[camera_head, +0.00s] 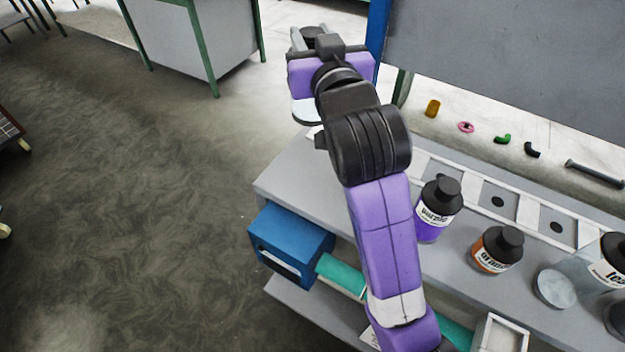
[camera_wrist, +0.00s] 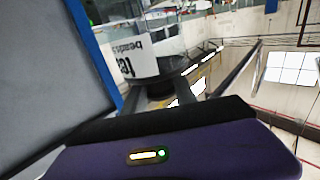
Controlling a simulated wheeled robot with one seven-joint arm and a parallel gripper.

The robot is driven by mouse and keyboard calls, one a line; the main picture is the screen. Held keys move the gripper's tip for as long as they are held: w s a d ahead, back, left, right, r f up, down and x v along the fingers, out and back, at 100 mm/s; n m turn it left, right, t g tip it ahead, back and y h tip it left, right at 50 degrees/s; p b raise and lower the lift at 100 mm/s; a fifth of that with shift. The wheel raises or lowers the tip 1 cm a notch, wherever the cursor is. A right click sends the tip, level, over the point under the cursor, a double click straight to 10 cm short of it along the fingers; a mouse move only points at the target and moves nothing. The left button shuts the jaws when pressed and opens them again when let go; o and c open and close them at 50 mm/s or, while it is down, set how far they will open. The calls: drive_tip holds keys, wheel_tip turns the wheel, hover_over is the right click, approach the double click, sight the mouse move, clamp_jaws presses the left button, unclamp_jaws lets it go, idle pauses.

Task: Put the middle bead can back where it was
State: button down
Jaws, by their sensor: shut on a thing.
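My gripper (camera_head: 312,38) is at the far end of my raised arm, beyond the table's far left corner. It is shut on a clear bead can (camera_wrist: 150,35), whose white label starts "tea" and shows upside down in the wrist view. In the head view a dark round part shows between the fingers; most of this can is hidden by my wrist. On the table stand a purple bead can (camera_head: 437,210) and an orange bead can (camera_head: 496,250), both black-lidded. A clear can (camera_head: 606,268) labelled "tea" is cut by the right edge.
A pale rack (camera_head: 528,210) with dark-holed square places lies along the grey table (camera_head: 290,180). A pale disc (camera_head: 554,289) is near the right can. A blue box (camera_head: 290,243) is below the tabletop. A grey panel (camera_head: 510,60) stands behind. Open floor lies left.

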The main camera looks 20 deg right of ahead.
sight(310, 110)
drive_tip(key=shift+a+f, duration=0.15)
drive_tip(key=shift+f, duration=0.05)
wheel_tip(310, 110, down, 14)
drive_tip(key=shift+f, duration=2.6)
drive_tip(key=shift+f+b, duration=0.1)
drive_tip(key=shift+b, duration=0.2)
drive_tip(key=shift+f, duration=0.1)
drive_tip(key=c, duration=1)
unclamp_jaws()
